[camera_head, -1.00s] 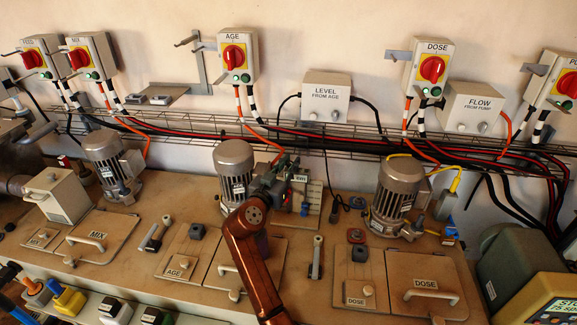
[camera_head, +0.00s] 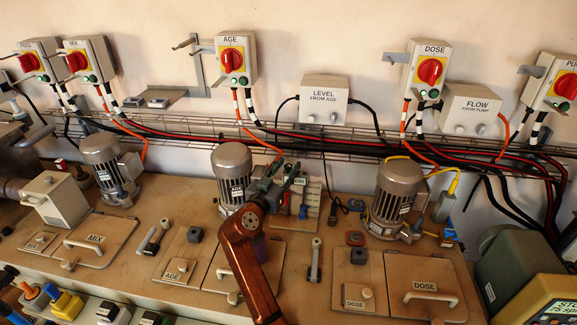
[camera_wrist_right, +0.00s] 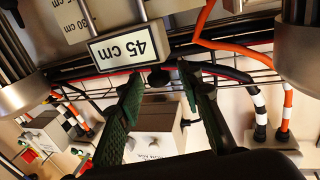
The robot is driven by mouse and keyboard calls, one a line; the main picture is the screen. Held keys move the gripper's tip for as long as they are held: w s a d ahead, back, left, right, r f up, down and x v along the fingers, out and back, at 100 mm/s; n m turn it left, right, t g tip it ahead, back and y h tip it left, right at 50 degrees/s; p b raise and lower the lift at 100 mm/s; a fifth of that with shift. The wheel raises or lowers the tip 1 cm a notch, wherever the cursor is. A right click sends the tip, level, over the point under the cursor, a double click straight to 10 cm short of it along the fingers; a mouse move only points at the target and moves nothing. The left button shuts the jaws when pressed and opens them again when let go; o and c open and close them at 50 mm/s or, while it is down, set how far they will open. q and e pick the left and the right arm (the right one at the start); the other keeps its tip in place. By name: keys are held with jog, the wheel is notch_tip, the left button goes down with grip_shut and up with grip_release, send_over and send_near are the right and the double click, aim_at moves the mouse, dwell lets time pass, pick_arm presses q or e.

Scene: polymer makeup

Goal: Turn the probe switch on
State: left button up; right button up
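A pale panel with centimetre labels (camera_head: 312,190) stands behind the AGE lid in the head view. The right wrist view shows its 45 cm label (camera_wrist_right: 124,47) upside down, with a 30 cm label beyond it. A small dark knob (camera_wrist_right: 160,77) sits just below the 45 cm label; I cannot tell whether it is the probe switch. My right gripper (camera_head: 282,173) is at the panel's left side. In the right wrist view its green fingers (camera_wrist_right: 162,88) are apart, with their tips around the knob's sides; contact is unclear. My left gripper is not identifiable.
The AGE motor (camera_head: 232,172) stands close to the left of my right gripper. The DOSE motor (camera_head: 394,195) is further right. A wire cable tray (camera_head: 330,143) with red and black cables runs along the wall behind. The LEVEL box (camera_head: 325,98) hangs above it.

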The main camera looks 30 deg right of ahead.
pick_arm(q)
jog(key=shift+w+d, duration=0.1)
jog(key=shift+d, duration=0.05)
pick_arm(e)
jog(key=v, duration=1.1)
jog(key=shift+d, duration=0.1)
jog(key=w+d+r+n+t+y+p, duration=0.35)
jog(key=d+n+t+y+p, duration=0.35)
jog(key=p, duration=1.4)
jog(key=s+d+f+n+y+p, duration=0.2)
jog(key=s+f+y+p, duration=0.25)
jog(key=p, duration=0.25)
pick_arm(q)
jog(key=w+r, duration=0.4)
jog(key=r, duration=0.9)
jog(key=w+r+t, duration=0.1)
jog(key=w+r, duration=0.2)
jog(key=r, duration=1.1)
jog(key=shift+w+t+b, duration=0.3)
jog(key=shift+w, duration=0.1)
pick_arm(e)
jog(key=shift+y, duration=0.35)
jog(key=w, duration=0.8)
jog(key=shift+w+d+r, duration=0.1)
jog(key=shift+d+r, duration=0.15)
jog(key=shift+r, duration=0.1)
grip_shut()
